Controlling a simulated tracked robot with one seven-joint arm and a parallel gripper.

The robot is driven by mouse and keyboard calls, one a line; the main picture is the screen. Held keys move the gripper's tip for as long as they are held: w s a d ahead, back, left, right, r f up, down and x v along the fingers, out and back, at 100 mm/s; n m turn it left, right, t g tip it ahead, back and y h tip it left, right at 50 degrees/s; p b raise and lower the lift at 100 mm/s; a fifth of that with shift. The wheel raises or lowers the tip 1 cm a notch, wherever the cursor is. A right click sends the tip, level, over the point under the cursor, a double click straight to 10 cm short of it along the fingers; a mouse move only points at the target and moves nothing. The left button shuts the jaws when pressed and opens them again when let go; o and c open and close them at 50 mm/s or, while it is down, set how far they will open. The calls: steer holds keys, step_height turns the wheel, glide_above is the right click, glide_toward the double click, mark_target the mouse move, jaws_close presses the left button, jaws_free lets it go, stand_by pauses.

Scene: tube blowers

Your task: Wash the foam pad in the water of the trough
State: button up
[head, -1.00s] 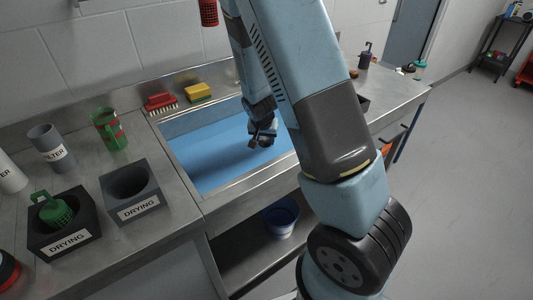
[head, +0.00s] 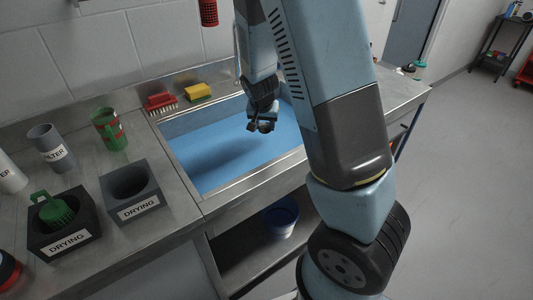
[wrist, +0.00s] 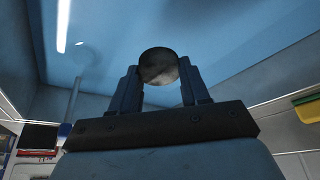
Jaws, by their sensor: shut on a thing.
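The trough (head: 215,170) is set into the steel counter, with blue water or a blue floor inside; I cannot tell the water's surface. My gripper (head: 262,127) is over the trough, fingers pointing down into it. In the wrist view my gripper (wrist: 160,88) is shut on a dark grey round piece, which I take to be the foam pad (wrist: 158,64). A shadow lies on the blue below the gripper.
A red brush (head: 160,102) and a yellow sponge (head: 198,91) lie on the ledge behind the trough. Two drying holders, the nearer with a green strainer (head: 55,210), stand left. A green-red mug (head: 110,130) and a filter cylinder (head: 50,148) stand behind them.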

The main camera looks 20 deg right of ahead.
mark_target(265, 126)
steer(key=shift+r, duration=3.3)
